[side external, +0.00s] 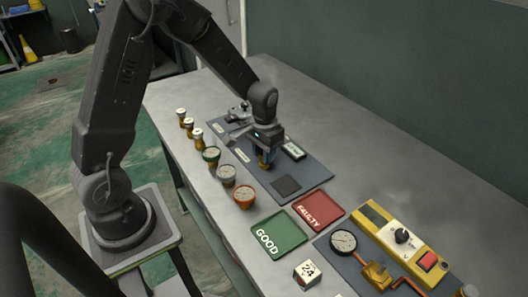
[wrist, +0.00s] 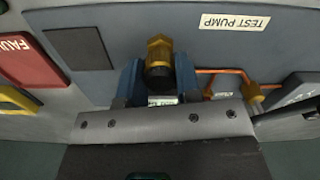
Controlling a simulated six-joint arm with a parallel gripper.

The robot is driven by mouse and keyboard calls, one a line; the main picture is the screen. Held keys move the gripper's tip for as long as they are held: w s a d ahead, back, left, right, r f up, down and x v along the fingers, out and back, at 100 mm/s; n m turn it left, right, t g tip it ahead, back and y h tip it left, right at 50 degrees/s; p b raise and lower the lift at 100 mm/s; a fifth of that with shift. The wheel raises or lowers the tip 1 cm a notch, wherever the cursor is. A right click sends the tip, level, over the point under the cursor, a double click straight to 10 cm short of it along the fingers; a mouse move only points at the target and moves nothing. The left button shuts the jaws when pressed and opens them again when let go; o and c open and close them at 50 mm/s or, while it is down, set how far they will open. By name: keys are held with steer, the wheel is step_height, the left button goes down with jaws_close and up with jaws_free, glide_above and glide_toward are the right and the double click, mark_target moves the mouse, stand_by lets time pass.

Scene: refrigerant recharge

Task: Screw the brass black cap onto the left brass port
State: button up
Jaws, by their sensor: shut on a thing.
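My gripper (wrist: 158,82) is shut on a brass fitting (wrist: 158,48) with a dark band below its hex part, taken as the brass black cap. Its blue fingers stand on both sides of the piece. In the side view my gripper (side external: 265,156) points down over the blue-grey mat (side external: 310,178), with some brass (side external: 265,166) showing below the fingers. I cannot tell whether the piece touches a port. A copper pipe (wrist: 225,72) with a brass fitting (wrist: 251,90) shows right of the fingers in the wrist view. The left brass port cannot be made out for certain.
Several gauges, including an orange one (side external: 244,197), and small brass pieces with pale tops (side external: 197,138) line the table's left side. A green GOOD tray (side external: 279,235), a red FAULTY tray (side external: 318,211) and a yellow pump unit (side external: 402,240) stand in front. The right rear table is clear.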

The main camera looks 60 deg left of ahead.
steer(key=shift+s+f, duration=0.1)
steer(key=o, duration=0.5)
steer(key=shift+m, duration=0.3)
steer(key=o, duration=0.8)
steer(key=shift+r, duration=3.6)
steer(key=s+d+r+t, duration=0.2)
steer(key=s+d+r, duration=0.2)
steer(key=s+r, duration=0.3)
steer(key=s+d+r+m+t, duration=0.1)
steer(key=s+d+r+t, duration=0.2)
steer(key=s+r, duration=0.4)
steer(key=s+d, duration=0.1)
steer(key=s, duration=0.2)
steer(key=shift+s+t, duration=0.25)
steer(key=shift+t, duration=0.05)
